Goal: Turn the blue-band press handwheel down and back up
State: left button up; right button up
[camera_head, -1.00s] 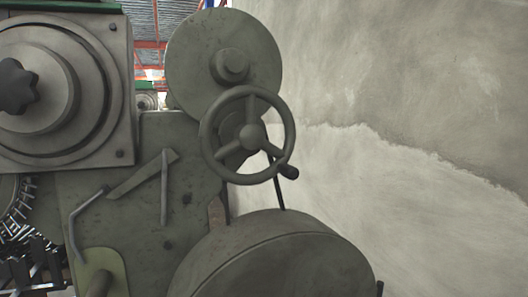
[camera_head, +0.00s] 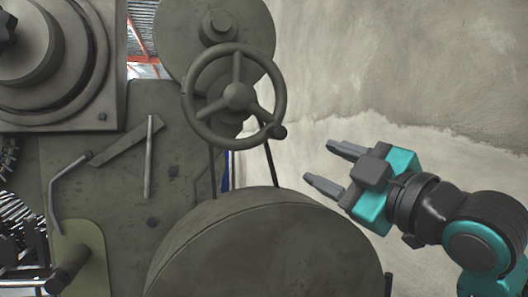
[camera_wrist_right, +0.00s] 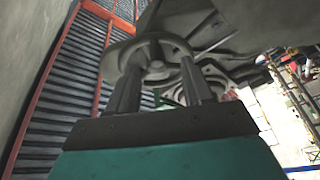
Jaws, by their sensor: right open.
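The press handwheel (camera_head: 237,96) is a grey-green spoked wheel with a dark knob (camera_head: 275,131) at its lower right rim. It stands on the upper right of the press in the head view. My right gripper (camera_head: 317,163) is open and empty, to the right of and below the wheel, apart from it. In the right wrist view a round spoked wheel (camera_wrist_right: 150,50) shows beyond the two fingers of my right gripper (camera_wrist_right: 155,90). No blue band shows clearly on the press; a thin blue strip is visible behind it. My left gripper is not in view.
A large round drum housing (camera_head: 265,245) sits below the wheel and left of my right gripper. A round disc (camera_head: 245,30) is just above the wheel. A bent lever (camera_head: 60,185) is at left. A pale wall (camera_head: 400,70) closes the right side.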

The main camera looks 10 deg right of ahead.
aim_at(277, 133)
jog(key=shift+n, duration=0.6)
jog(key=x, duration=0.4)
jog(key=r+x, duration=0.1)
jog(key=x, duration=0.3)
jog(key=a+r+x, duration=0.1)
jog(key=x, duration=0.3)
jog(key=shift+s+r, duration=0.15)
jog(key=shift+s, duration=0.15)
jog(key=shift+c, duration=0.4)
grip_shut()
